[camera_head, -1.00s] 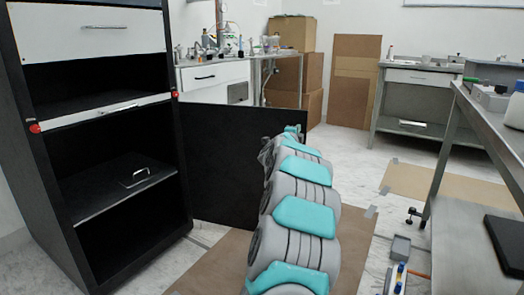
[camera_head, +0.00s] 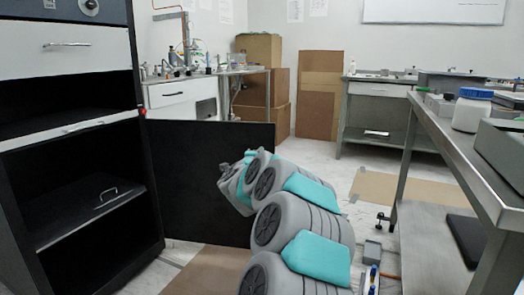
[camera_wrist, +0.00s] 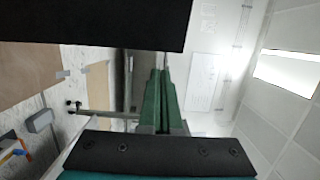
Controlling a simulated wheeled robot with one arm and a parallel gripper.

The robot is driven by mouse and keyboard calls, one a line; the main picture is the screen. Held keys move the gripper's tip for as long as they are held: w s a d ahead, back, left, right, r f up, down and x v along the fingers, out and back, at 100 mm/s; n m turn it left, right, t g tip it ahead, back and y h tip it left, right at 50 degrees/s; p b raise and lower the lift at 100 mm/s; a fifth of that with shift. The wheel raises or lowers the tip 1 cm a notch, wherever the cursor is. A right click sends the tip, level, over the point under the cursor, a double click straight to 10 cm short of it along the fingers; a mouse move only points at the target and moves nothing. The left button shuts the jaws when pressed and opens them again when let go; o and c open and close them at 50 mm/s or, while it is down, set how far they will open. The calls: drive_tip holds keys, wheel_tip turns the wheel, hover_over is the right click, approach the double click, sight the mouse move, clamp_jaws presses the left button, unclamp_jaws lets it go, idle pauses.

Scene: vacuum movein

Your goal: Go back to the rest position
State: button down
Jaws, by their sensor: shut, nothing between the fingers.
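My gripper (camera_wrist: 160,78) shows in the wrist view as two green fingers close together, pointing up the picture, with nothing seen between them. In the head view my grey and teal arm rises from the bottom middle and bends left at its far end. The gripper itself cannot be made out there. The arm's far end appears in front of the open black door (camera_head: 200,180) of the black cabinet (camera_head: 146,170); I cannot tell the gap between them.
The cabinet has a white drawer (camera_head: 70,62) and a shelf with a handle (camera_head: 95,215). A metal bench (camera_head: 430,125) with a white jar (camera_head: 470,112) stands close on the right. Cardboard boxes (camera_head: 260,85) stand at the back. Free floor (camera_head: 320,160) lies between.

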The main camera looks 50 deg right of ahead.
drive_tip(key=shift+v, duration=1.15)
drive_tip(key=shift+d, duration=0.1)
